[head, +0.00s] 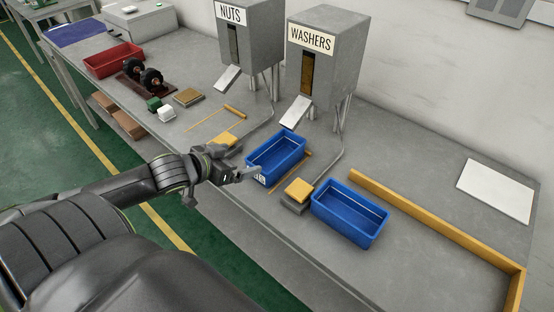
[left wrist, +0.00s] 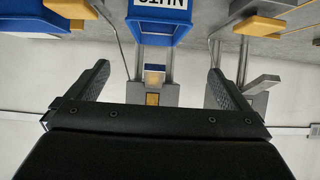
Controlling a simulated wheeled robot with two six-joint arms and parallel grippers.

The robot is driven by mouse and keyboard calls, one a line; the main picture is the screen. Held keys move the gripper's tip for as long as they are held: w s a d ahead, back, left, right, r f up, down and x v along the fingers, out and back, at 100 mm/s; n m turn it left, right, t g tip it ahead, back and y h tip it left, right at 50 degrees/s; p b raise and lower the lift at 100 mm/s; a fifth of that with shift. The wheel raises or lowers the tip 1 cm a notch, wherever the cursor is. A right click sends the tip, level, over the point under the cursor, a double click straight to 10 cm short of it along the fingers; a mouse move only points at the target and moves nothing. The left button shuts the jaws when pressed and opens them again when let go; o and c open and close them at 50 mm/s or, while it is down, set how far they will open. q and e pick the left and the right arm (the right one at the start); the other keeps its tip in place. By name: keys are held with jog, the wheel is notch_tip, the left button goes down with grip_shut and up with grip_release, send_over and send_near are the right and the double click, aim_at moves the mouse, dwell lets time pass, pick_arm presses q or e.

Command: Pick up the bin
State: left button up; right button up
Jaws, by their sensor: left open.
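My left gripper (head: 242,163) is open and empty beside the near left end of the first bin. Contact cannot be told. My right gripper is not in view.
The nuts dispenser (head: 262,40) and washers dispenser (head: 337,60) stand behind the bins. A yellow block on a grey base (head: 298,189) sits between the bins. A yellow rail (head: 430,218) bounds the right. A red tray (head: 112,62) stands far left.

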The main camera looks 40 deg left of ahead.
pick_arm(q)
send_over(276, 164)
jog(key=s, duration=0.4)
jog(key=f, duration=0.5)
jog(key=shift+s+a+f+b, duration=0.15)
jog(key=shift+a+f+b, duration=0.15)
jog(key=shift+b, duration=0.1)
jog(key=shift+w+f, duration=0.2)
jog(key=shift+w, duration=0.25)
jog(key=shift+p+x, duration=0.65)
jog(key=shift+x, duration=1.5)
jog(key=shift+s+d, duration=0.1)
jog(key=shift+d, duration=0.1)
jog(key=c, duration=1)
